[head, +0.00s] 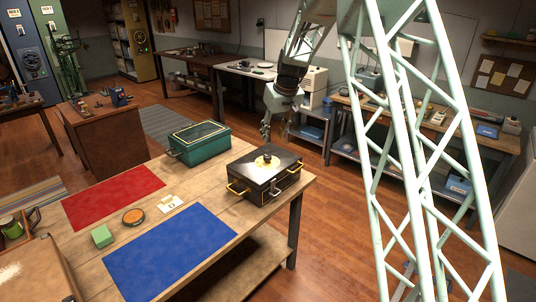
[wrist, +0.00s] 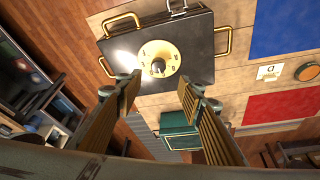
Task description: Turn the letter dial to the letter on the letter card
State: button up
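The letter dial is a round cream plate with a dark centre knob (head: 267,158), on top of a black box with gold handles (head: 240,172) at the table's right end. In the wrist view the dial (wrist: 160,64) lies beyond my fingertips, with small letters round its rim too small to read. The white letter card (head: 172,205) lies on the table left of the box. In the wrist view the card (wrist: 269,72) bears a dark letter that looks like a D, though I cannot be sure. My gripper (head: 274,130) is open and empty, above and beyond the box, apart from the dial.
A green box (head: 198,148) stands behind the black box. A red mat (head: 113,194), a blue mat (head: 168,252), a green block (head: 102,236) and a round orange-topped tin (head: 133,217) lie on the wooden table. The air above the dial looks clear.

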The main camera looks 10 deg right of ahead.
aim_at(268, 156)
jog(key=shift+w+f, duration=0.45)
jog(key=shift+b+x, duration=0.4)
jog(key=shift+x, duration=6.45)
jog(key=shift+w, duration=0.1)
jog(key=shift+d, duration=0.1)
jog(key=c, duration=0.8)
